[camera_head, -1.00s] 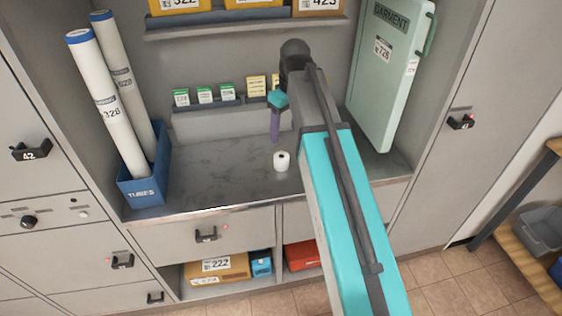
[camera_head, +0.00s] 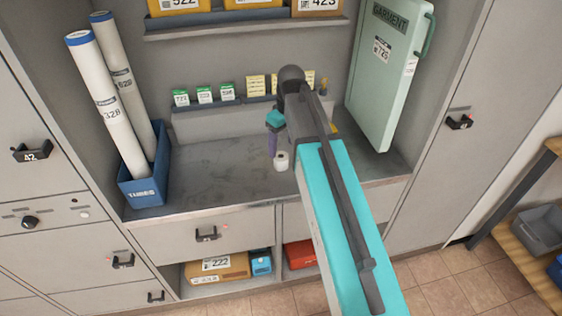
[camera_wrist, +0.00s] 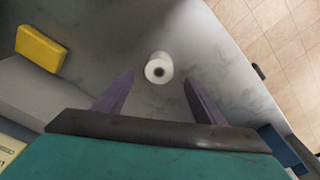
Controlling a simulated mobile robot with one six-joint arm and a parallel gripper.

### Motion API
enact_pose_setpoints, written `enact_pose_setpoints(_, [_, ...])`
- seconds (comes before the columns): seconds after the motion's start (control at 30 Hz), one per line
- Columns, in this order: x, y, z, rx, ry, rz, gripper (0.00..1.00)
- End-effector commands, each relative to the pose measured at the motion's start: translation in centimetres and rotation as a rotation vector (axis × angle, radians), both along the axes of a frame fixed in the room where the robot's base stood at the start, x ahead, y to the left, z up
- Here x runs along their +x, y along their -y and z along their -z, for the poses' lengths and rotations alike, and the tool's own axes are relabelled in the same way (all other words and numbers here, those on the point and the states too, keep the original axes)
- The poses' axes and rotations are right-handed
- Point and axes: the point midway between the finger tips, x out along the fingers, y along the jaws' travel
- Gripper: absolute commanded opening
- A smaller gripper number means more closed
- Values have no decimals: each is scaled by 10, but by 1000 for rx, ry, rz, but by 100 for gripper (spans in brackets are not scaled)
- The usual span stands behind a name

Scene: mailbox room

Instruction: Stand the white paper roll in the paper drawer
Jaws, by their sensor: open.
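The white paper roll (camera_head: 282,161) stands upright on the grey marbled counter in the head view. In the wrist view the roll (camera_wrist: 158,68) shows its round top with the core hole, beyond and between my two purple fingertips. My gripper (camera_wrist: 155,92) is open and empty, with the fingers apart on either side of the roll's line. In the head view my gripper (camera_head: 272,146) points down just behind and left of the roll. Drawers with black handles (camera_head: 207,234) are below the counter, shut; I cannot tell which is the paper drawer.
A blue tubes bin (camera_head: 146,187) with two long tubes stands at the counter's left. A green garment case (camera_head: 388,75) leans at the right. A rack of small cards (camera_head: 205,96) runs along the back. A yellow block (camera_wrist: 41,48) lies on the counter. The counter's left-middle is clear.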

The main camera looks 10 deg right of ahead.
Motion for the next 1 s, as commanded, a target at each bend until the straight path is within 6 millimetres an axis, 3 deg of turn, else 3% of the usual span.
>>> enact_pose_setpoints(0.27, [1, -1, 6, 0, -1, -1, 64])
enact_pose_setpoints(0.8, [6, -4, 49, 0, -1, -2, 64])
enact_pose_setpoints(1.0, [6, -4, 52, 0, 0, -2, 64])
